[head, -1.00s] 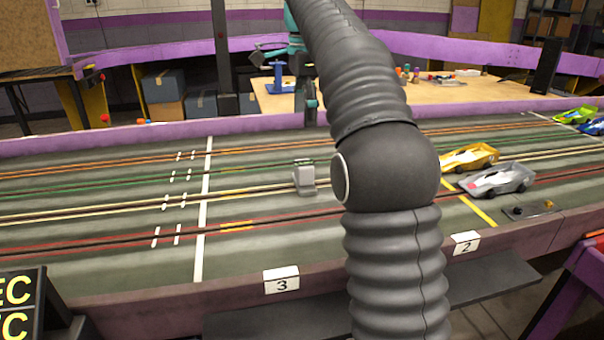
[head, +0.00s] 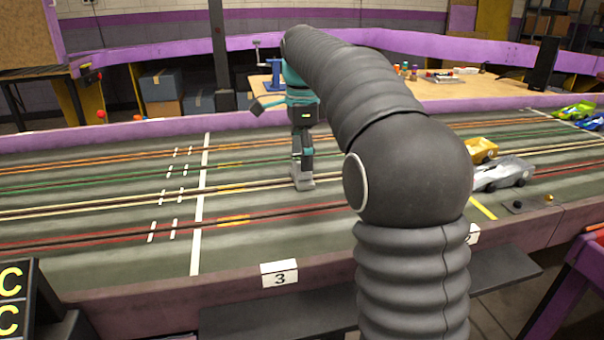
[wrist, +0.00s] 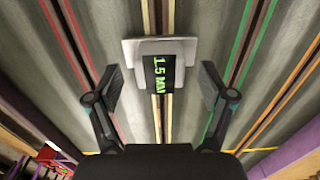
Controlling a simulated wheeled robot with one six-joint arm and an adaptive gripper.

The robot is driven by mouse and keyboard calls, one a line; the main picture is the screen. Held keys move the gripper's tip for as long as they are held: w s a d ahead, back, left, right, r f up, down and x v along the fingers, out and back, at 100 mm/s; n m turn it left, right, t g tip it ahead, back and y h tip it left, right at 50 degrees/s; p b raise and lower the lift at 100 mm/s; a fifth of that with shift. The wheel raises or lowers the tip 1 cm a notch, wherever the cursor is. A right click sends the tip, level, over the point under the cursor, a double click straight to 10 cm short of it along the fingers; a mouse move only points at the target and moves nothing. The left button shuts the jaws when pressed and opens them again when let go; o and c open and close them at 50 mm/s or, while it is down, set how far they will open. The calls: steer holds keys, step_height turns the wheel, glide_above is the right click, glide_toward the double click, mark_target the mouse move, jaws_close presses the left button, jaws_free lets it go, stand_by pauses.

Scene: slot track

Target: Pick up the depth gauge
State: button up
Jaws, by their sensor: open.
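The depth gauge (head: 302,182) is a small light grey block standing on the track across the cream-coloured slot lane. In the wrist view the gauge (wrist: 188,52) has a dark face with green characters reading about "1.5 MM". My gripper (head: 303,165) is directly over the gauge in the head view and hides its upper part. In the wrist view my gripper (wrist: 162,90) is open, with one finger on each side of the gauge's dark face. Gaps show between the fingers and the gauge.
Yellow (head: 481,150) and silver (head: 503,174) slot cars stand on the track to the right, partly behind my arm. Green (head: 574,111) and blue cars are at the far right. A number 3 plate (head: 279,274) is on the front edge. The track left of the gauge is clear.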

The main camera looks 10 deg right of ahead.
steer(key=shift+f, duration=1.2)
steer(key=c, duration=1.5)
steer(key=shift+o, duration=0.2)
steer(key=shift+r, duration=0.15)
